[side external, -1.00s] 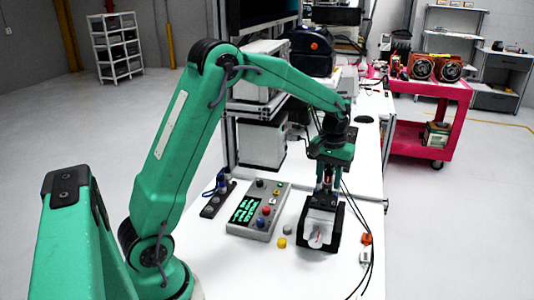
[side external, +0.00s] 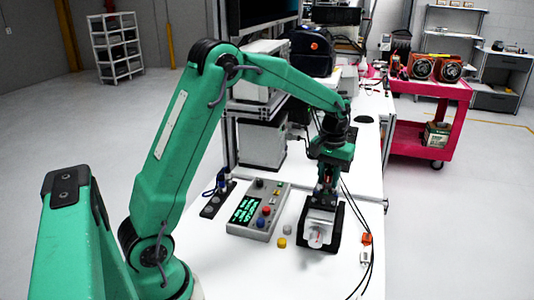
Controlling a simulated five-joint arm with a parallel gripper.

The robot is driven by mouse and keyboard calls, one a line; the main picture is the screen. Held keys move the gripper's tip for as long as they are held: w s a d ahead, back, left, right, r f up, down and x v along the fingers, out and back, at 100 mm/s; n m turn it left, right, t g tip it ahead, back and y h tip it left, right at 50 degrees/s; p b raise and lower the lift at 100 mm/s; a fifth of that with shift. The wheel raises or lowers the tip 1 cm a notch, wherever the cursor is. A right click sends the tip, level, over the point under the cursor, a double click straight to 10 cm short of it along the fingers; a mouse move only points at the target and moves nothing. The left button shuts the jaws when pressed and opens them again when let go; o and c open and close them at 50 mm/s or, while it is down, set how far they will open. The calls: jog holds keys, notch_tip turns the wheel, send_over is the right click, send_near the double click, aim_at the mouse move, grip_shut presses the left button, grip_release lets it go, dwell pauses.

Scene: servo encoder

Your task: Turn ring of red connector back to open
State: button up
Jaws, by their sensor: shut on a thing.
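My gripper (side external: 326,196) points down over the black holder (side external: 340,232) at the front right of the white bench. It is shut on a small red part (side external: 328,181) that shows between its fingers, seemingly the red connector. The ring itself is too small and too covered by the fingers to make out, so its turn cannot be read. Below the fingers, a light grey and white servo body (side external: 316,237) with a round face sits in the holder. My gripper hides its top.
A grey control box (side external: 258,210) with a lit display and coloured buttons stands left of the holder. A yellow cap (side external: 282,243) and a grey cap (side external: 287,229) lie between them. Black cables run down the right, beside an orange connector (side external: 366,239) and a white connector (side external: 364,258).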

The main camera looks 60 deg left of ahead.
aim_at(329, 171)
jog(key=shift+n, duration=2.7)
jog(key=o, duration=0.5)
jog(key=shift+r, duration=0.2)
jog(key=shift+r, duration=4.35)
